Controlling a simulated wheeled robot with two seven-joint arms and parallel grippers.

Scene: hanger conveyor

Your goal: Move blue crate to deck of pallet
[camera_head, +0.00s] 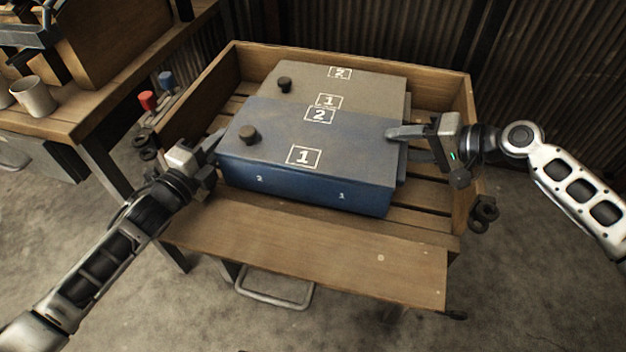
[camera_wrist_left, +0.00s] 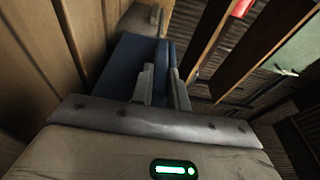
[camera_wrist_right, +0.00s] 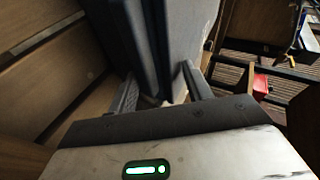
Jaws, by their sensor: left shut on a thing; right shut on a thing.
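The blue crate (camera_head: 290,189), a lidded box marked 1 and 2 with a dark knob on top, is in the wooden slatted pallet (camera_head: 349,292), in front of a similar grey box. Whether it rests on the slats or is just above them I cannot tell. My left gripper (camera_head: 217,142) is shut on its left end; the blue side shows between the fingers in the left wrist view (camera_wrist_left: 125,65). My right gripper (camera_head: 398,136) is shut on its right end, and the right wrist view shows the crate's dark wall (camera_wrist_right: 128,45) at the fingers.
The grey box (camera_head: 372,85) stands directly behind the blue crate. The pallet has raised wooden walls at the back and both sides. A wooden workbench (camera_head: 95,105) with mugs (camera_head: 33,95) stands at the left. Bare slats (camera_head: 432,170) show to the right of the crate.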

